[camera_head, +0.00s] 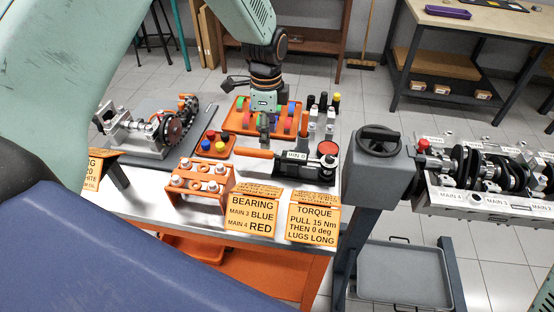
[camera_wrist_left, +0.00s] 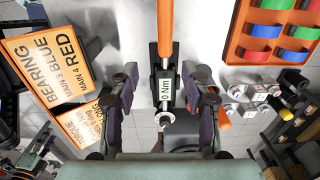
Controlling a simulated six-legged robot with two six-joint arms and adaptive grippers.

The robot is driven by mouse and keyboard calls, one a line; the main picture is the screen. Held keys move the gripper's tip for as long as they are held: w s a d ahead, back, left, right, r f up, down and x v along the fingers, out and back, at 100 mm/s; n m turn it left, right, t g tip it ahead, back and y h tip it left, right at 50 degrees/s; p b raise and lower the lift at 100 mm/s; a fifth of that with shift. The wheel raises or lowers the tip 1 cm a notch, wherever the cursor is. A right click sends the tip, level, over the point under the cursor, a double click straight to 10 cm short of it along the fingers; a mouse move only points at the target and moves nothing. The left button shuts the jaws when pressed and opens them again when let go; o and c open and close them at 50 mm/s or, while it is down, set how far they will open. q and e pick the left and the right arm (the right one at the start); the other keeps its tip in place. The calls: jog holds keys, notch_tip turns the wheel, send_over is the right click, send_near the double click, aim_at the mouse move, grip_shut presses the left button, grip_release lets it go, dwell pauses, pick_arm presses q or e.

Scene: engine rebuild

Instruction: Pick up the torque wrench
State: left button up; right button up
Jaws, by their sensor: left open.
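The torque wrench (camera_head: 254,154) lies on the bench top, its orange handle pointing left and its dark body with a white "Nm" readout (camera_head: 297,156) to the right. In the left wrist view the orange handle (camera_wrist_left: 165,25) runs down the middle to the readout (camera_wrist_left: 166,88). My left gripper (camera_head: 265,136) points down just behind and above the wrench. In the wrist view its two fingers (camera_wrist_left: 162,80) are apart, one on each side of the wrench, with a visible gap to it on both sides. My right gripper is not in view.
An orange tray of coloured bearing shells (camera_head: 240,116) stands close behind the wrench. An orange block rack (camera_head: 200,181), a bearing sign (camera_head: 251,212) and a torque sign (camera_head: 314,220) stand at the front. A grey stand with a handwheel (camera_head: 379,142) is to the right.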

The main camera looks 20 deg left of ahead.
aim_at(270, 152)
pick_arm(q)
jog(key=shift+w+a+f, duration=0.1)
jog(key=shift+w+f, duration=0.05)
jog(key=shift+f, duration=1.05)
jog(key=shift+w+d+f, duration=0.1)
jog(key=shift+w+f, duration=0.05)
jog(key=shift+f, duration=1.1)
jog(key=shift+w+a+f, duration=0.1)
jog(key=shift+w+f, duration=0.05)
jog(key=shift+f, duration=1.05)
grip_shut()
